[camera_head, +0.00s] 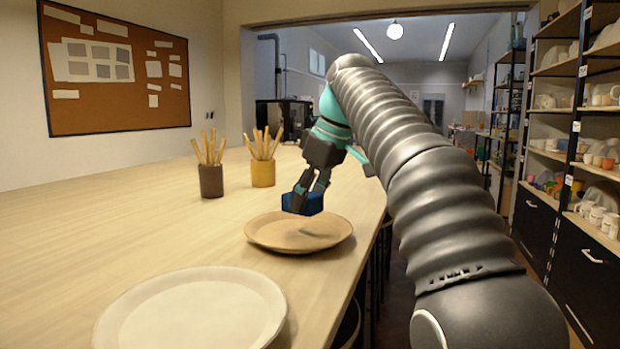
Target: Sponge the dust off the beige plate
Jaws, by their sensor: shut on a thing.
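The beige plate (272,236) lies on the wooden table near its right edge, with a darker brownish patch across its surface. My gripper (303,197) is shut on a blue sponge (314,203). The sponge is over the back part of the plate; I cannot tell whether it touches the plate. The fingers hide part of the sponge. A larger, pale cream plate (190,308) lies on the table in front, nearer to me.
A dark brown cup (211,181) and a yellow cup (263,173), each holding wooden sticks, stand behind the beige plate to the left. The left of the table (80,240) is clear. Shelves of pottery (555,145) stand at the right, across a gap.

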